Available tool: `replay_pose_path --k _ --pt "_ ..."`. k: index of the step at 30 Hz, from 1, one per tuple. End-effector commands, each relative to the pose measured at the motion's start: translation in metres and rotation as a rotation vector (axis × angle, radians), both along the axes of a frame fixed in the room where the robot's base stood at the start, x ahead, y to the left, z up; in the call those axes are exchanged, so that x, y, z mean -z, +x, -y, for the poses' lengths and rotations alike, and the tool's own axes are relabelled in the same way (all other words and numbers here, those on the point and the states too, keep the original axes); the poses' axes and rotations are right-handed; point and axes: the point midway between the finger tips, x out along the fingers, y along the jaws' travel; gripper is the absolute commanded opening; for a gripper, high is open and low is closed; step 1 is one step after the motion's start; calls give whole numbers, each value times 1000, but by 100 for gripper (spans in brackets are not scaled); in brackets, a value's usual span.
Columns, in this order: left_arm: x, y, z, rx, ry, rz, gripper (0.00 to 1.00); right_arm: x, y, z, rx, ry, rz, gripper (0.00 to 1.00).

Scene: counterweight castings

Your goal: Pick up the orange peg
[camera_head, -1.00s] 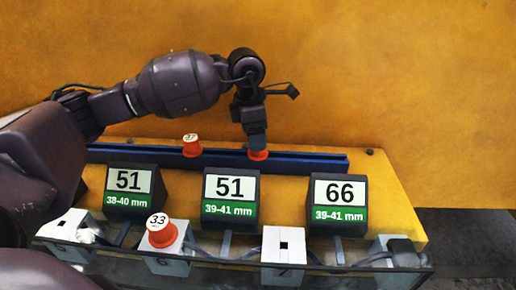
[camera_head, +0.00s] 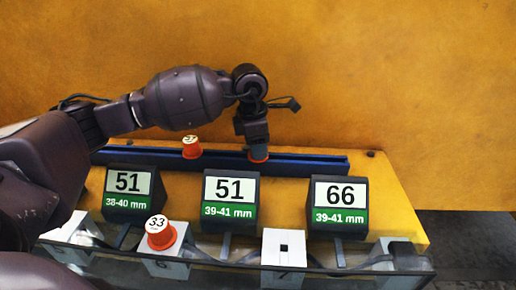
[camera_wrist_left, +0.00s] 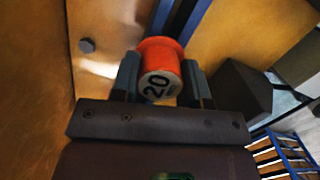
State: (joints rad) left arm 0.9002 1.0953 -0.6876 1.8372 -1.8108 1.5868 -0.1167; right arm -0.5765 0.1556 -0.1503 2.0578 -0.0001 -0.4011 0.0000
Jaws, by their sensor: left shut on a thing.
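An orange peg (camera_head: 258,160) stands at the blue rail (camera_head: 310,164) behind the number displays. In the left wrist view the peg (camera_wrist_left: 161,52) shows an orange flange and a pale end marked 20. My left gripper (camera_head: 257,148) comes down on it from above, and its two fingers (camera_wrist_left: 160,84) are shut on the peg, one on each side. A second orange peg (camera_head: 191,153) with a pale numbered top stands on the rail to the left. A third orange peg (camera_head: 161,238), marked 33, sits on a white block in front. My right gripper is not in view.
Three dark displays stand in a row before the rail, reading 51 (camera_head: 129,183), 51 (camera_head: 230,188) and 66 (camera_head: 339,193). White blocks (camera_head: 284,246) and grey cables line the front edge. A yellow wall (camera_head: 400,80) rises behind. The rail's right part is clear.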

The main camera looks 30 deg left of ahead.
Motion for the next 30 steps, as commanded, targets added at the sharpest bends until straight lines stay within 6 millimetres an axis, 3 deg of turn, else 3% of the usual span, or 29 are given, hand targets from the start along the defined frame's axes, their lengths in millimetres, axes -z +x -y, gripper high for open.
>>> replay_pose_path --k 8,15,24,30 --pt "-22 1 0 0 1 6 17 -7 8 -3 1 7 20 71" --pt "-78 1 0 0 -1 9 17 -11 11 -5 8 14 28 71" --pt "-152 0 0 1 -1 6 17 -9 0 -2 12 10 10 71" --pt "-184 0 0 0 0 4 17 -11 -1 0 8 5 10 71"
